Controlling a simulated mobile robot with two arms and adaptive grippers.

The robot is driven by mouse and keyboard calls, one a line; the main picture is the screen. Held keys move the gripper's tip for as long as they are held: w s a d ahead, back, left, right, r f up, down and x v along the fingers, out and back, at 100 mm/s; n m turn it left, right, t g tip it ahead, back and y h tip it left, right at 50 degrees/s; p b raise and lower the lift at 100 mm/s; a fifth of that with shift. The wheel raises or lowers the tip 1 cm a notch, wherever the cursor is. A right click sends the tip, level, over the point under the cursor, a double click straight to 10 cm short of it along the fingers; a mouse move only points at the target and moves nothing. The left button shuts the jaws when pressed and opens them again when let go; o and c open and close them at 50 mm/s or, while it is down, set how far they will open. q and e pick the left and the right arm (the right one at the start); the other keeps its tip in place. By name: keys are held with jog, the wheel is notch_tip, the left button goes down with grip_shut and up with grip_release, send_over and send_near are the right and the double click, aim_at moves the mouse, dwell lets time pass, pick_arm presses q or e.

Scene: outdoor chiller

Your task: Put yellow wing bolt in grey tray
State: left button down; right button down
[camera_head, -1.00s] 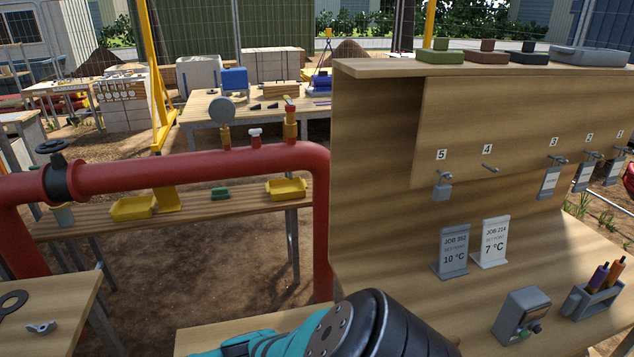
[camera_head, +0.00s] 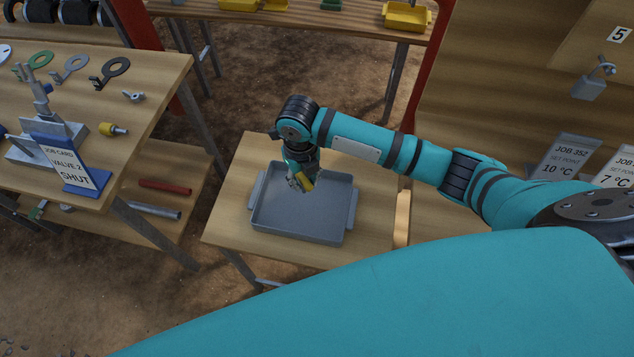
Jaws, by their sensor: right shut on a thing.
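The grey tray (camera_head: 268,228) lies on a small wooden table, with a handle on each side. My right gripper (camera_head: 301,184) points down over the tray. It is shut on a small yellow piece (camera_head: 307,183), which looks like the yellow wing bolt; the fingers hide part of it. The gripper hangs over the tray's back half, and I cannot tell whether the piece touches the floor of the tray. The visible tray floor is empty. My left gripper is not in view.
The left workbench (camera_head: 150,70) holds ring-shaped keys, a wing nut (camera_head: 133,96), a yellow-ended fitting (camera_head: 113,129) and a job card reading VALVE 2 SHUT (camera_head: 72,166). A wooden panel with a padlock (camera_head: 588,87) stands at right. Bare table surrounds the tray.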

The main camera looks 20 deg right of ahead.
aim_at(303, 192)
jog(key=f, duration=0.3)
jog(key=shift+a+f+p, duration=0.2)
jog(key=shift+p, duration=0.1)
notch_tip(303, 192, down, 4)
jog(key=shift+d+r+p, duration=0.1)
jog(key=shift+r+p, duration=0.15)
jog(key=shift+p, duration=0.1)
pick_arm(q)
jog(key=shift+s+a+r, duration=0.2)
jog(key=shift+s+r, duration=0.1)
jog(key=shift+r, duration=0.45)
pick_arm(e)
jog(key=shift+f, duration=0.35)
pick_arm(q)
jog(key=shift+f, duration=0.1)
pick_arm(e)
jog(key=shift+f, duration=0.1)
jog(key=c, duration=1.1)
grip_release()
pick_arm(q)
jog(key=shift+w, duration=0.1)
pick_arm(e)
jog(key=shift+r, duration=0.25)
pick_arm(q)
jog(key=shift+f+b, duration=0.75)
jog(key=shift+b, duration=0.15)
pick_arm(e)
notch_tip(303, 192, up, 12)
jog(key=shift+f, duration=0.1)
